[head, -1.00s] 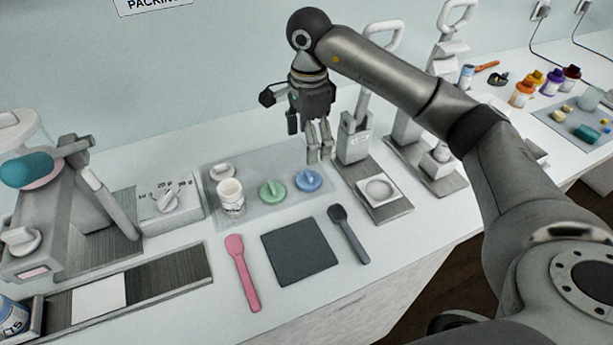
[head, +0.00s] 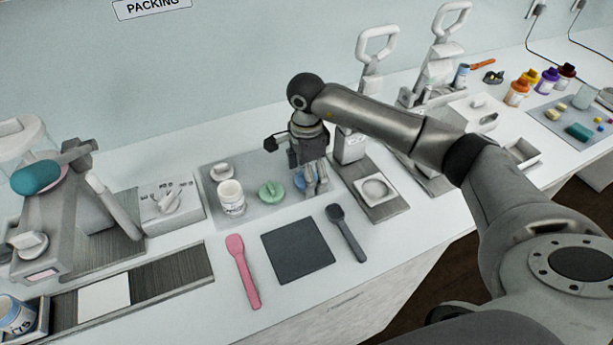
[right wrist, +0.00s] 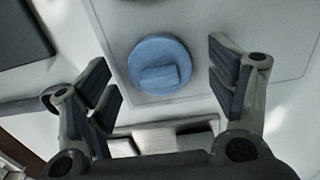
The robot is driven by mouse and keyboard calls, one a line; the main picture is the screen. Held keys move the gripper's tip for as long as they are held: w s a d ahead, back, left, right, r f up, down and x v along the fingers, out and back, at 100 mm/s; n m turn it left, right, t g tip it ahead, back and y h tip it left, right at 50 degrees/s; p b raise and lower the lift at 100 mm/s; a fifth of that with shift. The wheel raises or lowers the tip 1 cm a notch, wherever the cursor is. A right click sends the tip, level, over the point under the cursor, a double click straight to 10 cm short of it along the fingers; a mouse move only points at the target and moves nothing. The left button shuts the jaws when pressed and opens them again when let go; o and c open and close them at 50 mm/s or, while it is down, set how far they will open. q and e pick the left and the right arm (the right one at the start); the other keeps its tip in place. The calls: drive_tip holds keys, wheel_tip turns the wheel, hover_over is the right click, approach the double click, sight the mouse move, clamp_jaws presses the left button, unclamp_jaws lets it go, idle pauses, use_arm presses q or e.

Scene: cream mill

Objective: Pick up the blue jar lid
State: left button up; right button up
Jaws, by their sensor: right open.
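The blue jar lid (right wrist: 158,66) is round with a raised bar grip on top. It lies on the pale grey mat in the right wrist view, between my open fingers and a little ahead of them. In the head view the blue lid (head: 301,180) is partly hidden behind my right gripper (head: 316,181), which points down at it. In the right wrist view my right gripper (right wrist: 165,88) is open and empty, with one finger on each side of the lid. I cannot tell whether the fingers touch the mat. My left gripper is not in view.
A green lid (head: 271,191), a white lid (head: 223,172) and a white jar (head: 231,197) share the mat (head: 262,213). A press with a wooden base (head: 380,207) stands close to the right. A dark square pad (head: 298,250) and two spatulas lie in front.

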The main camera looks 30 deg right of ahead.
drive_tip(key=shift+c, duration=0.2)
drive_tip(key=c, duration=0.8)
drive_tip(key=shift+r, duration=0.15)
